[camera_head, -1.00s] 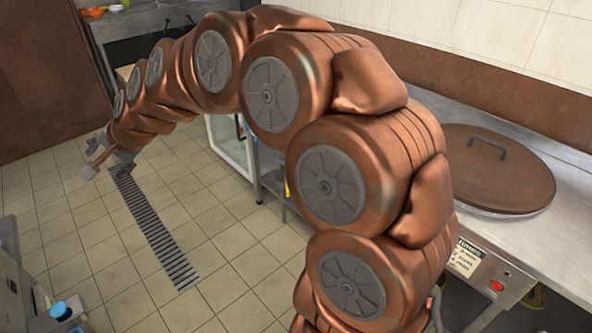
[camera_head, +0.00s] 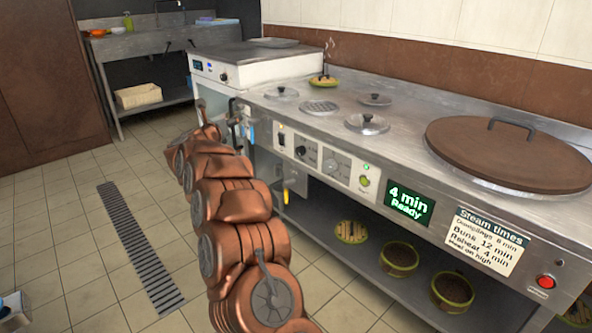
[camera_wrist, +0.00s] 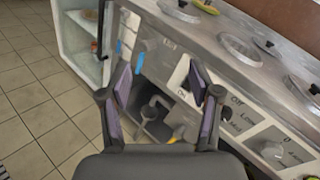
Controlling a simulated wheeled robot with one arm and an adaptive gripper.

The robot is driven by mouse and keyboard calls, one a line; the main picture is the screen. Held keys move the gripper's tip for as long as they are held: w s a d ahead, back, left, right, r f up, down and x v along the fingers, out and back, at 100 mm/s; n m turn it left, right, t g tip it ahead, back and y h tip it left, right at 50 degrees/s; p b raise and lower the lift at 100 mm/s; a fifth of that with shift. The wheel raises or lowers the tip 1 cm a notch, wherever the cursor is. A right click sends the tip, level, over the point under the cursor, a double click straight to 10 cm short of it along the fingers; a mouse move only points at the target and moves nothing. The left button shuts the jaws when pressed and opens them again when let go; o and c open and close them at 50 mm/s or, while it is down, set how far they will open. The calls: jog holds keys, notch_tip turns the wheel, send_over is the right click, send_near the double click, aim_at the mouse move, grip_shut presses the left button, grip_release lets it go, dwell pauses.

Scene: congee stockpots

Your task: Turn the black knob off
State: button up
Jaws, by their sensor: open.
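The black knob (camera_head: 300,151) is on the front panel of the steel steamer counter in the head view. In the wrist view the black knob (camera_wrist: 226,113) shows beside the labels Off, Low and Med, right next to my right finger and partly hidden by it. My gripper (camera_wrist: 160,84) is open and empty, with its fingers in front of the panel's left part. I cannot tell whether the right finger touches the knob, and the knob's exact setting is too small to read.
A black switch (camera_head: 281,138) sits left of the knob; a pale dial (camera_head: 333,165) and a green button (camera_head: 364,181) sit right. A display (camera_head: 409,203) reads "4 min Ready". A red button (camera_head: 545,282) is far right. A yellow-handled valve (camera_head: 286,197) hangs below.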

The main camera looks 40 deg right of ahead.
jog(key=s+d+f+m+g+h+b, duration=0.35)
jog(key=s+d+f+m, duration=0.2)
jog(key=d+f, duration=0.2)
jog(key=m+g+b, duration=0.3)
jog(key=m+g, duration=0.3)
jog(key=g, duration=0.1)
send_near(298, 153)
jog(key=d, duration=0.2)
jog(key=shift+t, duration=0.25)
jog(key=shift+s+d+b, duration=0.15)
jog(key=shift+d+b, duration=0.1)
jog(key=shift+d, duration=1.5)
jog(key=shift+s+d+b, duration=0.15)
jog(key=shift+d+b, duration=0.05)
jog(key=shift+d, duration=1.55)
jog(key=c, duration=1.1)
